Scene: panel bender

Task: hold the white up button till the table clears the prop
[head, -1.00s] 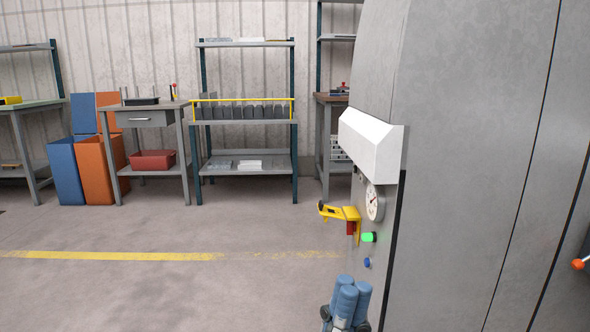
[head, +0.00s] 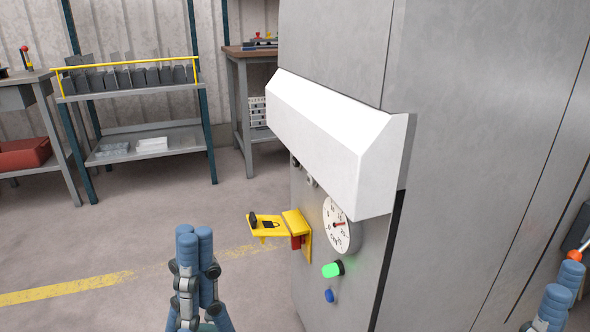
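My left gripper (head: 194,238) stands upright in front of the machine's side panel, left of the controls. Its blue fingers are close together with nothing between them. My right gripper (head: 564,285) shows only in part at the lower right edge, and its opening is unclear. On the panel are a round dial (head: 338,226), a lit green button (head: 333,269) and a blue button (head: 329,295). A yellow hinged bracket (head: 281,226) with a red part beneath sticks out beside the dial. No white button, table of the machine or prop can be made out.
A white sloped hood (head: 335,150) juts out above the controls. Small dark fittings sit under its left end. The grey machine body (head: 480,160) fills the right side. Shelving (head: 140,140) and workbenches stand behind. The floor left of the machine is clear.

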